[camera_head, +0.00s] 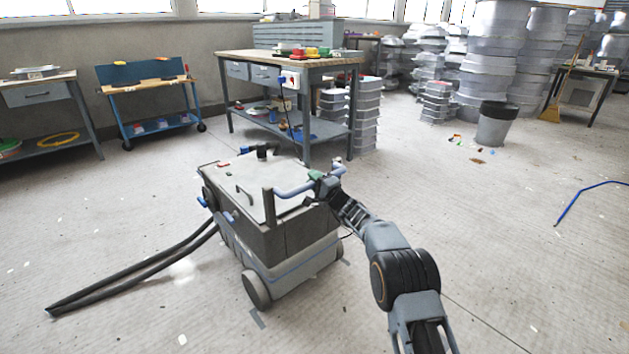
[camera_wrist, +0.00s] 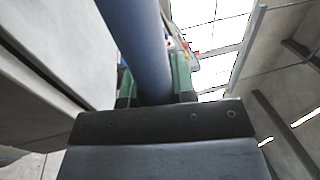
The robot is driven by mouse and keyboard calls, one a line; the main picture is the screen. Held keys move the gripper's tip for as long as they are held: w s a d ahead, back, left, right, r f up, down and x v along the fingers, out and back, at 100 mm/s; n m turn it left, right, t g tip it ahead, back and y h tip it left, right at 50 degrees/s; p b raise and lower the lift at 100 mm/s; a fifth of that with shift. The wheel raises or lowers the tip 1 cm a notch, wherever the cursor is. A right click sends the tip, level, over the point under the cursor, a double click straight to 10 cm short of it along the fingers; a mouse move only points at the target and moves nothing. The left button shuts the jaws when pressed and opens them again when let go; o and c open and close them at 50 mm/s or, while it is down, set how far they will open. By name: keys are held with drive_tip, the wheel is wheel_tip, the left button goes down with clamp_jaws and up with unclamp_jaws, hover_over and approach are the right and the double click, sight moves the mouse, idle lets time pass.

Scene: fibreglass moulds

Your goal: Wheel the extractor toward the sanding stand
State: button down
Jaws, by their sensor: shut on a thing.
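The extractor (camera_head: 285,235) is a grey wheeled box with a pale lid, standing upright on the floor at the centre of the head view. A blue-grey push handle (camera_head: 292,189) rises at its near right side. My gripper (camera_head: 322,182) is shut on this handle near its right end. In the wrist view the handle bar (camera_wrist: 140,45) runs between my gripper's green finger pads (camera_wrist: 155,88). A wooden-topped workbench (camera_head: 300,60) with drawers stands behind the extractor. I cannot tell which piece of furniture is the sanding stand.
A black hose (camera_head: 130,275) trails from the extractor across the floor to the left. A blue cart (camera_head: 150,90) and a side table (camera_head: 45,100) stand by the left wall. A grey bin (camera_head: 496,125) and a blue hose (camera_head: 575,205) are at right. Floor between is mostly clear.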

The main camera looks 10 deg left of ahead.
drive_tip(key=c, duration=0.9)
unclamp_jaws()
drive_tip(key=p+v, duration=0.3)
drive_tip(key=v, duration=1)
drive_tip(key=shift+s+d+f, duration=0.1)
drive_tip(key=shift+s+d, duration=0.1)
drive_tip(key=shift+d, duration=0.1)
drive_tip(key=s+d+r+n+g+h+p, duration=0.1)
drive_tip(key=s+r+n+g+p, duration=0.3)
drive_tip(key=s+r+p, duration=0.65)
drive_tip(key=s+r+n+g+h+p, duration=0.15)
drive_tip(key=s+r+g+p, duration=0.55)
drive_tip(key=r, duration=0.7)
drive_tip(key=s+d+r+h+p, duration=0.4)
drive_tip(key=s+d+r+p, duration=0.2)
drive_tip(key=p, duration=0.1)
drive_tip(key=s+d+r+n+t+h+p, duration=0.1)
drive_tip(key=s+d+r+h+p, duration=0.3)
drive_tip(key=s+d+r+p, duration=0.2)
drive_tip(key=s+d+r+n+h+p, duration=0.1)
drive_tip(key=s+d+r+h+p, duration=0.4)
drive_tip(key=p, duration=0.4)
drive_tip(key=shift+s+d+r+t, duration=0.2)
drive_tip(key=shift+s+d+r, duration=0.15)
drive_tip(key=shift+s+d, duration=0.3)
drive_tip(key=shift+s+d+r+t, duration=0.2)
drive_tip(key=shift+s+d+r, duration=0.2)
drive_tip(key=shift+d, duration=0.35)
